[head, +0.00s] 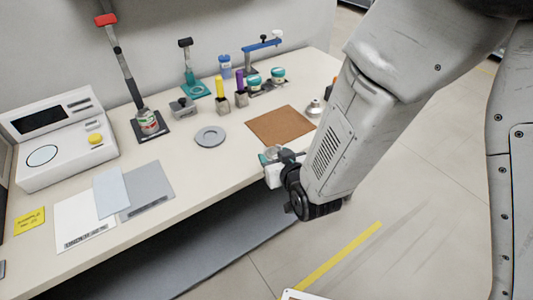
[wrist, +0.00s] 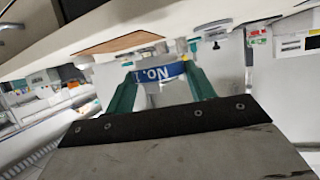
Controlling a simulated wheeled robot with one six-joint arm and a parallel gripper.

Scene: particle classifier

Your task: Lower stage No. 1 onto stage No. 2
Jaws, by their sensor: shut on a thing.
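Stage No. 1 (wrist: 160,72) is a pale part with a blue band marked "No. 1" in the wrist view. My gripper (wrist: 158,80) is shut on it, with one green finger on each side. In the head view my gripper (head: 275,160) is at the front edge of the bench, partly hidden by my own arm, and the white stage shows there beside it. I cannot make out a part marked No. 2 in either view.
A brown mat (head: 282,125) lies behind my gripper, with a small metal piece (head: 315,107) at its right. Yellow and purple-topped holders and teal-lidded jars (head: 278,75) stand further back. A press (head: 150,123), plates (head: 146,190) and a white instrument (head: 65,135) are at left.

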